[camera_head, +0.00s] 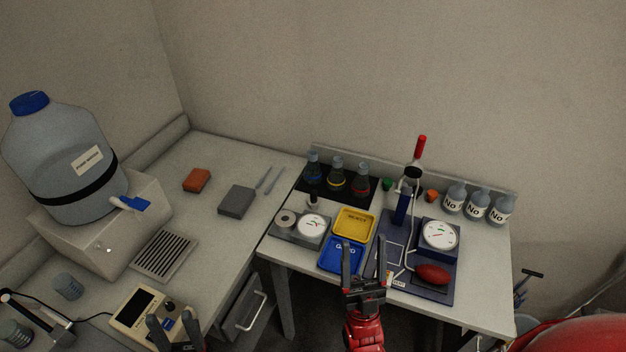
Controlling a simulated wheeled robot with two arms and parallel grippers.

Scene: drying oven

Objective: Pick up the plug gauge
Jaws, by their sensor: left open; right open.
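I cannot tell for certain which thing is the plug gauge. A small upright dark and pale cylinder (313,202) stands at the back of a grey dial fixture (312,226) on the right table, and may be it. My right gripper (364,246) is open and empty, pointing away from me, in front of the blue tray and the dark blue base. My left gripper (172,322) is open at the bottom edge, near the beige meter, with its lower part cut off by the frame.
A yellow tray (354,225) and a blue tray (341,256) lie on the right table. A dark blue base (436,288) carries a dial and a red bulb (432,274). Several flasks and bottles line the back. A large water jug (62,150) stands left. The left table's middle is fairly clear.

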